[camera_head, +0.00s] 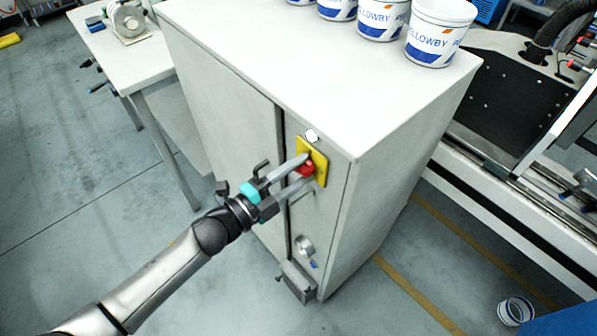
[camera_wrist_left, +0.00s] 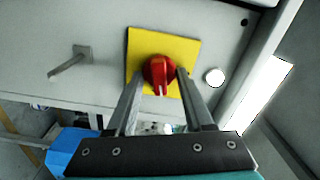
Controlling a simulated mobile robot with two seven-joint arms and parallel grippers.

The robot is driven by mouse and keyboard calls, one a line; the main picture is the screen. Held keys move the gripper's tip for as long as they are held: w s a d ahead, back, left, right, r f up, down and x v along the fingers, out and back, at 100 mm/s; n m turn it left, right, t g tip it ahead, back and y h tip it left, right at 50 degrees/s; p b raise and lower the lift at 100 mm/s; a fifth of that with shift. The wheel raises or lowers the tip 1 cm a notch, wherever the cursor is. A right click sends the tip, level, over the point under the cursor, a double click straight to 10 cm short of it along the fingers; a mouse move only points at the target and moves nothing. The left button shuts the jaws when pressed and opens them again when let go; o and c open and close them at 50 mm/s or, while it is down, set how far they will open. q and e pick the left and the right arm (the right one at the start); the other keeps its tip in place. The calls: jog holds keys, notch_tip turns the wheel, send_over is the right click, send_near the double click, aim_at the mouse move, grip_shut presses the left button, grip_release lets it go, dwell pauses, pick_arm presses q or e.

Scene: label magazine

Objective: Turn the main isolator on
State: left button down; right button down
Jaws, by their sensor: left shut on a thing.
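The main isolator is a red rotary knob (camera_head: 306,170) on a yellow square plate (camera_head: 321,167) on the front of a grey cabinet (camera_head: 240,128). In the left wrist view the red knob (camera_wrist_left: 159,73) sits in the middle of the yellow plate (camera_wrist_left: 186,45), with a pale mark on its grip. My left gripper (camera_head: 303,168) reaches it from the left, its two fingers on either side of the knob and shut on it. The left gripper also shows in the left wrist view (camera_wrist_left: 158,82). My right gripper is in neither view.
A white round lamp (camera_wrist_left: 214,77) sits beside the plate. A door handle (camera_wrist_left: 68,64) and a round dial (camera_head: 304,246) are on the cabinet front. Several labelled tubs (camera_head: 437,35) stand on top. A workbench (camera_head: 120,62) stands at the left, a machine (camera_head: 530,130) at the right.

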pick_arm(q)
jog(key=shift+m+b, duration=0.35)
jog(key=shift+m, duration=1.15)
jog(key=shift+c, duration=1.5)
grip_release()
jog(key=b+v, duration=0.1)
jog(key=v, duration=1.4)
jog(key=shift+s+a, duration=0.1)
